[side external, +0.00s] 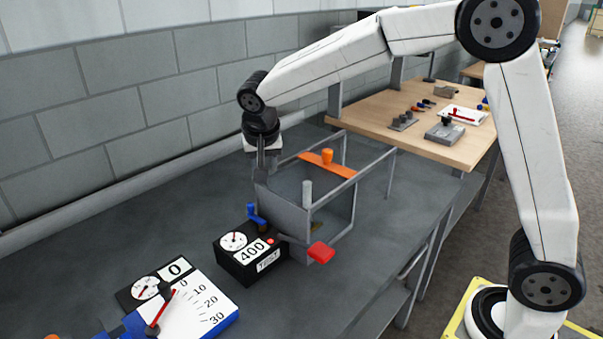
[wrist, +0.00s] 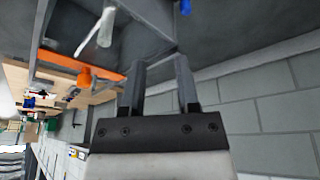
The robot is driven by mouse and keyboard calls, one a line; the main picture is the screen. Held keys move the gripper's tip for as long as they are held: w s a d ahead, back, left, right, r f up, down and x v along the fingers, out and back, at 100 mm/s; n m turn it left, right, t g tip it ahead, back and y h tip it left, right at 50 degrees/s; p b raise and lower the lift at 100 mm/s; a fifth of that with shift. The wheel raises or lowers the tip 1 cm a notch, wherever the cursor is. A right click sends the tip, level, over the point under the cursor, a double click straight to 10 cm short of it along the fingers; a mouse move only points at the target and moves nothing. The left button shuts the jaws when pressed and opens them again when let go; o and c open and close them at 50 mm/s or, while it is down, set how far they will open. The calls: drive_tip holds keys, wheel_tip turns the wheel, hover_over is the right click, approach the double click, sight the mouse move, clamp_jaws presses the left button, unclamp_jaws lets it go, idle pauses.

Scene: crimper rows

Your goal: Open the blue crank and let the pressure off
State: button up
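The blue crank (side external: 256,215) stands on top of a black box (side external: 248,254) with a round dial and a 400 plate, in front of the grey frame. My gripper (side external: 266,176) points down beside the frame's back left corner, above and behind the crank and apart from it. In the wrist view my gripper (wrist: 160,75) shows its two fingers apart with nothing between them. A small blue piece (wrist: 185,7) shows at that view's top edge; I cannot tell whether it is the crank.
The grey frame (side external: 284,213) carries an orange bar (side external: 337,168) with an orange knob. A grey post (side external: 307,193) and a red handle (side external: 321,252) are near its front. A white scale plate (side external: 204,303) with a red pointer lies front left. The dark bench is clear at left.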

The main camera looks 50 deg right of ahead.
drive_tip(key=w+a+f+m, duration=0.1)
drive_tip(key=w+a+m, duration=0.1)
drive_tip(key=w, duration=0.2)
approach(250, 205)
wheel_tip(250, 205, down, 2)
drive_tip(key=shift+w+h, duration=0.15)
drive_tip(key=shift+h, duration=0.25)
drive_tip(key=shift+f, duration=0.1)
drive_tip(key=shift+x, duration=3.85)
drive_tip(key=shift+w, duration=0.2)
clamp_jaws()
